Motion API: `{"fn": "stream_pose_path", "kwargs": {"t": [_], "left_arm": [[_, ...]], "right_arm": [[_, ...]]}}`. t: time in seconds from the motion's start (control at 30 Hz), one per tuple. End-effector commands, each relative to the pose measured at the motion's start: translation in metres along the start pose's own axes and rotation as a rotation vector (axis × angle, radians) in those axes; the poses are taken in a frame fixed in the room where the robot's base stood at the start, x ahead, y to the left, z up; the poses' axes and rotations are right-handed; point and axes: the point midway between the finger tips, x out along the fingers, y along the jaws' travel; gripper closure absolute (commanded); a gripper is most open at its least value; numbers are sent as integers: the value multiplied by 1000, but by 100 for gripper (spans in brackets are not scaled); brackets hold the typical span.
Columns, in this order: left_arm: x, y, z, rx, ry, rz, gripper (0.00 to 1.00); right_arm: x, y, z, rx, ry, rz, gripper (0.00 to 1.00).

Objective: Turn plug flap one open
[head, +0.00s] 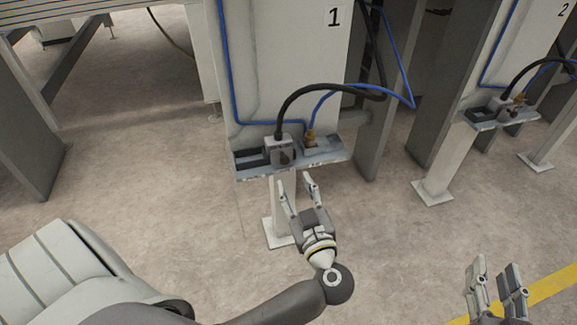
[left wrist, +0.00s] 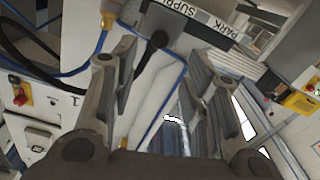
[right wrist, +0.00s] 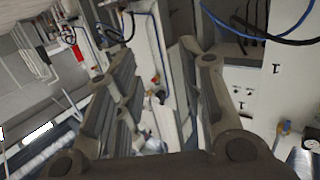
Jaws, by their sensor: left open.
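Station one's shelf (head: 326,157) holds a grey plug housing (head: 279,152) with a thick black cable entering its top. A flap on the housing cannot be clearly made out, nor its position. My left gripper (head: 295,180) is open and empty, just below and in front of the shelf, pointing up towards it. In the left wrist view, the black plug end (left wrist: 158,40) appears beyond the open fingers, near the labels SUPPLY and PARK. My right gripper (head: 494,265) is open and empty at the lower right, away from the shelf.
A brass fitting (head: 310,137) with a blue hose stands right of the housing. The black cable (head: 330,88) arches above the shelf. A support post stands beneath the shelf. A similar station two shelf (head: 502,118) is at the right. The floor between the posts is clear.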

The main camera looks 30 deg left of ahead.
Motion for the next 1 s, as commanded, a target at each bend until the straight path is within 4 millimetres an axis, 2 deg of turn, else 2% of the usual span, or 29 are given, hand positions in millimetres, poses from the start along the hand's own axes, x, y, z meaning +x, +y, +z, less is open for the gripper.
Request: {"fn": "stream_pose_path", "kwargs": {"t": [0.37,0.7,1.0], "left_arm": [[46,0,0,-1,5,2,58],[83,0,0,0,4,2,58],[99,0,0,0,3,2,58]], "right_arm": [[-2,-7,-51,6,291,-17,63],[-20,-13,-97,16,564,-31,63],[-35,-15,-117,22,696,-37,63]]}}
